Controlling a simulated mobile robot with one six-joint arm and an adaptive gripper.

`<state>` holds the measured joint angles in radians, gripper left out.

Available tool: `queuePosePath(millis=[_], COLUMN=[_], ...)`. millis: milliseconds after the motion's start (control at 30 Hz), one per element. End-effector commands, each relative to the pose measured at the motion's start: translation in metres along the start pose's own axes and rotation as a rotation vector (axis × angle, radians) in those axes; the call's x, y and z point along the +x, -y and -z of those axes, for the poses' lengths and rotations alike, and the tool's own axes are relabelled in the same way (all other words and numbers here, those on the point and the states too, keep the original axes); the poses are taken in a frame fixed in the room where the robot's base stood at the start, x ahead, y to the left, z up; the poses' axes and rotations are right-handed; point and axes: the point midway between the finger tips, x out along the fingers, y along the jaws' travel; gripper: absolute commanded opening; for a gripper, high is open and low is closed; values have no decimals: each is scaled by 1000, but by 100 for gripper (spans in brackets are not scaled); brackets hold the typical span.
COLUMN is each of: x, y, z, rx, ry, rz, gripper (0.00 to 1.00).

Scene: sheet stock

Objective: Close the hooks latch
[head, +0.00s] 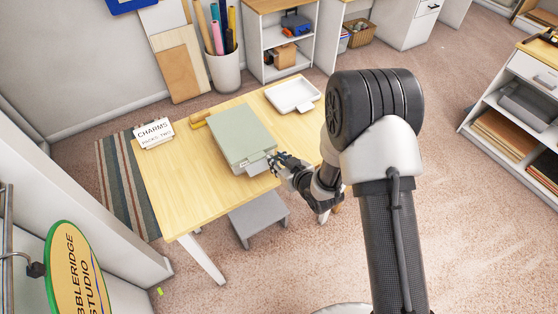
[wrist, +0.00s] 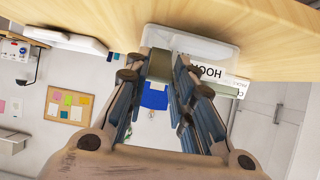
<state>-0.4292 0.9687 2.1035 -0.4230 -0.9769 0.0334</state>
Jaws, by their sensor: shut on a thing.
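A grey-green case (head: 240,130) lies shut-looking on the wooden table in the head view. A small pale box (head: 258,167) with a label sits at its near edge. In the wrist view the pale box (wrist: 195,40) shows upside down, with a label reading "HOOK". My gripper (head: 277,163) is at the right end of the pale box. In the wrist view my gripper (wrist: 161,72) has its fingertips on a small grey-green piece (wrist: 160,66) against the box, which seems to be the hooks latch. The fingers hide part of it, and I cannot tell the latch's position.
A grey step stool (head: 258,215) stands under the table's front edge. The table's left front is bare.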

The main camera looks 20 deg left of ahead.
Motion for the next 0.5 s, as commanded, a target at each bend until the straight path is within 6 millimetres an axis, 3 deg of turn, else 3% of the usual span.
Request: queuePosePath(millis=[200, 233, 500], x=[0, 0, 0], y=[0, 0, 0], z=[0, 0, 0], rx=[0, 0, 0], ry=[-2, -2, -2], rz=[-1, -1, -1], gripper=[0, 25, 43])
